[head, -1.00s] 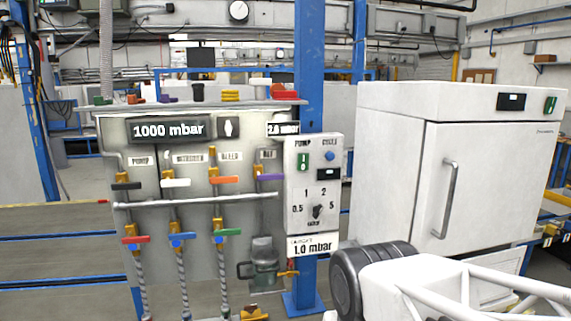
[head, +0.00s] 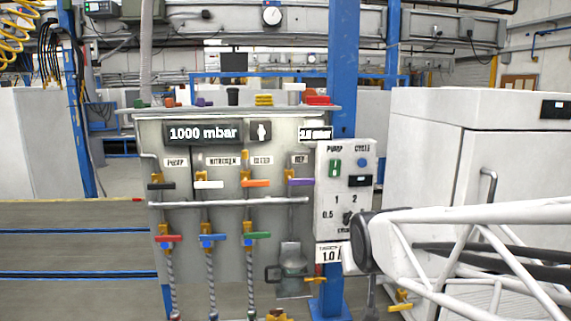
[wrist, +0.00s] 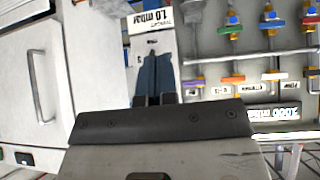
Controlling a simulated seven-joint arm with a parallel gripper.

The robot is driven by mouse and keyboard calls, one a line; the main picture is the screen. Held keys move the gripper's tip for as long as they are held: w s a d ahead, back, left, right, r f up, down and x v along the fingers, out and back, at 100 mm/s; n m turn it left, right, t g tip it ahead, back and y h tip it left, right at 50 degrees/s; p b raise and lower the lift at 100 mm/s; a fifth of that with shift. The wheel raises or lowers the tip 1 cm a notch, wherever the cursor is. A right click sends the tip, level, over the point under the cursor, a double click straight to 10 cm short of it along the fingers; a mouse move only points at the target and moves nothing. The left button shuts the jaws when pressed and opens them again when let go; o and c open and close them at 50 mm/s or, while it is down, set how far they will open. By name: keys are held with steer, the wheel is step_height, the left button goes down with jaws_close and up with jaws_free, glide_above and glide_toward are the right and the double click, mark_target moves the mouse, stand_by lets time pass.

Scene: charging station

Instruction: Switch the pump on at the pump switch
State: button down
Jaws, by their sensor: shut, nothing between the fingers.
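The pump switch (head: 335,168) is a small green rocker under the word PUMP, on the upper left of a white control box (head: 325,192) on a blue post. A blue round button (head: 362,163) marked CYCLE sits to its right, with a small dark display below. In the wrist view, my gripper (wrist: 155,58) is shut and empty, its dark fingers in front of the control box. The gripper hides the pump switch there; I cannot tell whether it touches the box. In the head view my arm covers the box's lower right, and the fingers cannot be made out.
Left of the box, a grey panel (head: 225,222) carries several coloured valve handles, a horizontal rail and a 1000 mbar display (head: 203,133). A white oven-like cabinet (head: 440,150) with a bar handle stands close on the right. The dial (head: 348,217) is partly covered by my arm.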

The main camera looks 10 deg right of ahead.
mark_target(332, 160)
steer(key=w+d+r+t, duration=0.2)
steer(key=w+r+t, duration=0.1)
steer(key=w, duration=0.6)
steer(key=w+d+r+t, duration=0.1)
steer(key=w+r+t, duration=0.2)
steer(key=w, duration=0.6)
steer(key=w+d+r+t, duration=0.2)
steer(key=w+t, duration=0.3)
steer(key=w, duration=0.4)
steer(key=shift+w+d+r+n+y, duration=0.15)
steer(key=shift+d+r+n+y, duration=0.15)
steer(key=shift+r+n+y, duration=0.15)
steer(key=shift+w, duration=0.15)
steer(key=shift+w+r, duration=0.3)
steer(key=shift+w, duration=1.95)
steer(key=shift+w+r, duration=0.35)
steer(key=shift+w, duration=1.9)
steer(key=shift+w+r, duration=0.3)
steer(key=shift+w, duration=1.95)
steer(key=shift+w+r, duration=0.1)
steer(key=shift+w, duration=0.2)
steer(key=shift+s, duration=0.25)
